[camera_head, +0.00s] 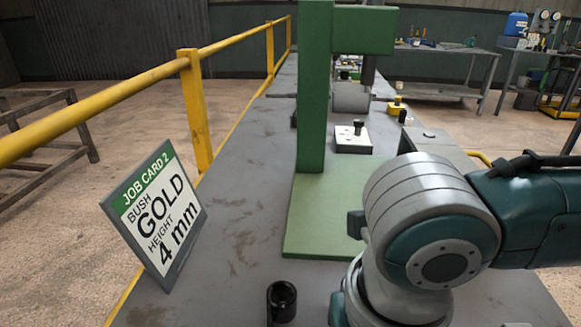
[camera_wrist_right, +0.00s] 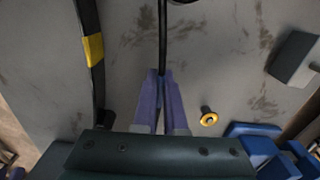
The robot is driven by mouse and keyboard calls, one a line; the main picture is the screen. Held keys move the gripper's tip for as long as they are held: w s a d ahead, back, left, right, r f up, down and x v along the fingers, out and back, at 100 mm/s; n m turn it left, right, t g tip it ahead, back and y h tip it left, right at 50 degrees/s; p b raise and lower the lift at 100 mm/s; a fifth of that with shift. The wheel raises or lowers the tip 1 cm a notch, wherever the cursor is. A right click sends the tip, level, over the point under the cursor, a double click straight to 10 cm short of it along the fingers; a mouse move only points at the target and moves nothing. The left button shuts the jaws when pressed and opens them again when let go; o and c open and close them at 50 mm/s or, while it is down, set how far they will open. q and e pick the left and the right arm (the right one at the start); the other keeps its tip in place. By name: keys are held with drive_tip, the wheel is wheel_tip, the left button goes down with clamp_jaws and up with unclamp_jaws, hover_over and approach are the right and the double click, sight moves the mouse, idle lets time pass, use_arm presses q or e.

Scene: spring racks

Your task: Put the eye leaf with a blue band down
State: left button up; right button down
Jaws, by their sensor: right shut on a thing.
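My right gripper (camera_wrist_right: 163,76) is shut on a thin dark bar (camera_wrist_right: 163,35) in the right wrist view. The bar runs from between the purple fingertips to the top edge of the picture. No blue band shows on its visible part, and its lower part is hidden by the fingers. A grey worktop (camera_wrist_right: 220,50) lies beneath; I cannot tell whether the bar touches it. In the head view my right arm comes in from the right and its gripper is not visible. My left gripper is in neither view.
A dark strip with a yellow band (camera_wrist_right: 93,48) lies left of the gripper. A gold-ended bush (camera_wrist_right: 209,119), blue parts (camera_wrist_right: 257,147) and a grey block (camera_wrist_right: 294,58) are to the right. The head view shows a green press (camera_head: 313,90), a job card (camera_head: 157,217) and a black cylinder (camera_head: 282,300).

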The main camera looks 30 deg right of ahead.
drive_tip(key=shift+w+f+b, duration=0.1)
drive_tip(key=shift+f+b, duration=0.35)
drive_tip(key=shift+f, duration=1.85)
drive_tip(key=c, duration=1)
unclamp_jaws()
drive_tip(key=shift+f, duration=0.15)
